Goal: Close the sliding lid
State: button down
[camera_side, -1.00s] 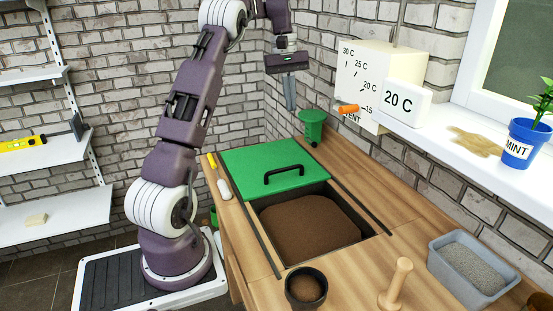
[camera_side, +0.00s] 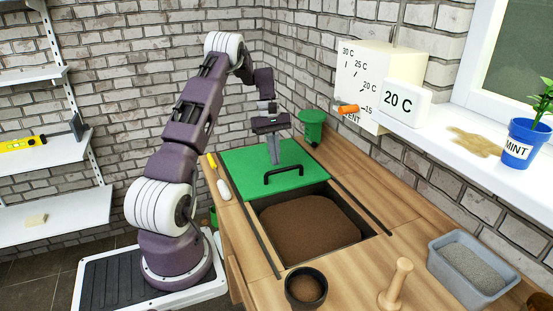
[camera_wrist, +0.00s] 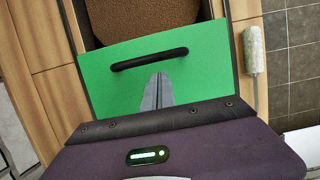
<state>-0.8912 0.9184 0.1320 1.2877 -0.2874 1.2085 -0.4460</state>
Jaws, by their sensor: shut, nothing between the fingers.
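The green sliding lid (camera_side: 246,162) lies flat between two dark rails on the wooden bench, covering the far part of a soil bin (camera_side: 310,222). Its near part is open and shows brown soil. A black bar handle (camera_side: 283,174) stands on the lid near its edge beside the opening. My gripper (camera_side: 275,163) points down just behind the handle, on the side away from the opening. In the wrist view, its shut, empty fingertips (camera_wrist: 158,78) are close to the handle (camera_wrist: 150,59) over the green lid (camera_wrist: 115,85). I cannot tell whether they touch the lid.
A dark pot (camera_side: 306,286) and a wooden dibber (camera_side: 396,284) stand at the near bench end. A grey tray (camera_side: 470,266) stands at the right.

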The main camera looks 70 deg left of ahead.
jog(key=shift+d+f, duration=0.1)
jog(key=shift+d, duration=0.55)
jog(key=d, duration=2.7)
jog(key=a+r, duration=0.7)
jog(key=r, duration=0.4)
jog(key=s+d+r+m+t+y, duration=0.2)
jog(key=s+d+r+m, duration=0.55)
jog(key=d, duration=0.25)
jog(key=s+d+r+m+t+y, duration=0.1)
jog(key=s+d+m+t, duration=0.2)
jog(key=s+m, duration=0.7)
jog(key=shift+s+d+r+t, duration=0.2)
jog(key=shift+s+d+t, duration=0.1)
jog(key=shift+d, duration=0.7)
